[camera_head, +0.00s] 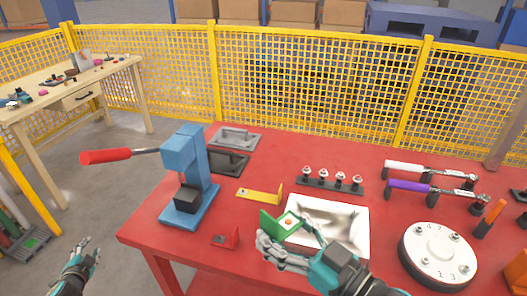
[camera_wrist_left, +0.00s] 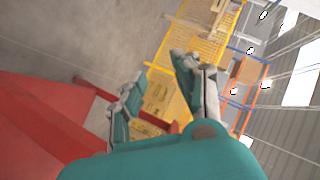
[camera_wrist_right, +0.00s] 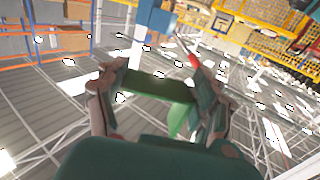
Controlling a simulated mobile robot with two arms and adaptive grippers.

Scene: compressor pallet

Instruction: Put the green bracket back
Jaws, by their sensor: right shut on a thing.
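The green bracket (camera_head: 274,226) is held in my right gripper (camera_head: 284,236), in front of and partly over the left side of the shiny white tray. In the right wrist view, the green bracket (camera_wrist_right: 158,86) spans between the two fingers of my right gripper (camera_wrist_right: 155,88). A yellow bracket (camera_head: 258,195) and a red bracket (camera_head: 226,239) lie on the red table to its left. My left gripper (camera_head: 78,256) is off the table at the lower left, empty, and its fingers are apart in the left wrist view (camera_wrist_left: 155,78).
The red table (camera_head: 150,232) carries a blue press (camera_head: 187,175) with a red handle, grey and black plates, the white tray (camera_head: 355,222), a bolt rack (camera_head: 330,184), a numbered dial (camera_head: 438,252) and wrenches (camera_head: 428,188). A yellow fence (camera_head: 310,85) stands behind.

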